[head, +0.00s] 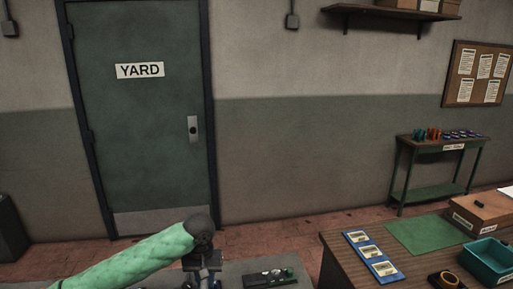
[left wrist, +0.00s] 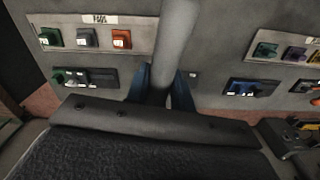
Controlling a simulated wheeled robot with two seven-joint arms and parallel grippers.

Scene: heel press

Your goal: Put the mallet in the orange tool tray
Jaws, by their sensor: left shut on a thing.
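My left gripper (head: 203,273) is low in the head view, at the end of my green-sleeved arm. In the left wrist view its dark bluish fingers (left wrist: 163,92) are shut on a smooth grey rod (left wrist: 176,38), which runs up out of the top of the picture. The rod's ends do not show, so I cannot tell whether it belongs to the mallet. No mallet head and no orange tool tray can be made out in either view. My right gripper is not in view.
A grey panel with coloured blocks (left wrist: 86,37) lies beyond the gripper. A brown table (head: 337,262) at lower right bears a blue card strip (head: 371,254), a green mat (head: 428,234) and a teal tray (head: 488,262). A green side table (head: 440,190) stands by the wall.

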